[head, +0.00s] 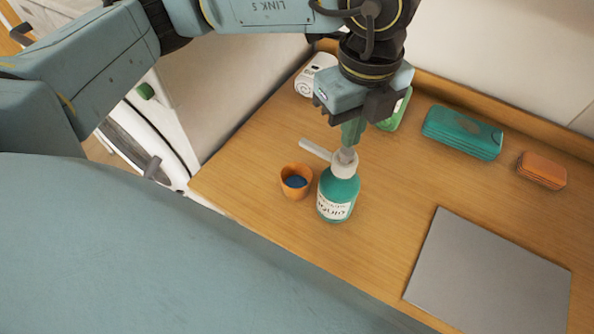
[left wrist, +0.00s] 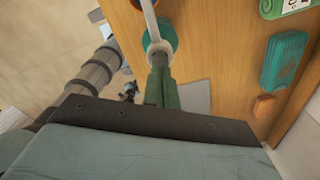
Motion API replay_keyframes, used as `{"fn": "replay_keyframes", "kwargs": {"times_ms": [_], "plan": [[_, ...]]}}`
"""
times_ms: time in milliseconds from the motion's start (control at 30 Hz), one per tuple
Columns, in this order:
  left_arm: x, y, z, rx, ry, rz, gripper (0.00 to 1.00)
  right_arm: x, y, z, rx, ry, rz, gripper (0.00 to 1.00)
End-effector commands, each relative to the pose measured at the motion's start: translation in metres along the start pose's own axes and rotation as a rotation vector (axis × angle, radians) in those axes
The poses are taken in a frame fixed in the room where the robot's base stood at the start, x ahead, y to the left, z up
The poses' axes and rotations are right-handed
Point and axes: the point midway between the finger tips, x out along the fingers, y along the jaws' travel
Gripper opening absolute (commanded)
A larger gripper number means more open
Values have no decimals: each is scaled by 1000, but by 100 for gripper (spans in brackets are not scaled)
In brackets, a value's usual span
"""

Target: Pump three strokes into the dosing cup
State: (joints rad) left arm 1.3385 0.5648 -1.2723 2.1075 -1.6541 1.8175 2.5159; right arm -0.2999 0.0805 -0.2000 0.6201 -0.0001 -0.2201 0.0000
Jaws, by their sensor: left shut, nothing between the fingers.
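A teal pump bottle (head: 338,196) with a white label stands upright on the wooden counter. Its pale pump head (head: 344,164) has a spout (head: 315,149) pointing to the upper left. An orange dosing cup (head: 296,182) stands left of the bottle, with something dark blue inside. My left gripper (head: 349,150) is shut and empty, pointing down right at the top of the pump head; whether it touches cannot be told. In the left wrist view the shut fingers (left wrist: 160,70) reach to the pump head (left wrist: 160,46), and the cup (left wrist: 137,3) shows only in part. My right gripper is not in view.
A grey mat (head: 490,270) lies at the right front. A teal case (head: 462,132), an orange block (head: 542,170), a green item (head: 398,112) and a white item (head: 316,75) stand along the back. The counter between the bottle and mat is clear.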

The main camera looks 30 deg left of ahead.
Motion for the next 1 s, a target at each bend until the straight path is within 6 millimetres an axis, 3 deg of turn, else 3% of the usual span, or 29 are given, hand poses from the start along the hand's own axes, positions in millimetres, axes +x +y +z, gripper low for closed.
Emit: {"fn": "replay_keyframes", "kwargs": {"times_ms": [633,1000], "plan": [[-58,0,0,1,-1,-1,0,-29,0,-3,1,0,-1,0],[-60,0,0,0,0,0,0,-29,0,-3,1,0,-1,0]]}}
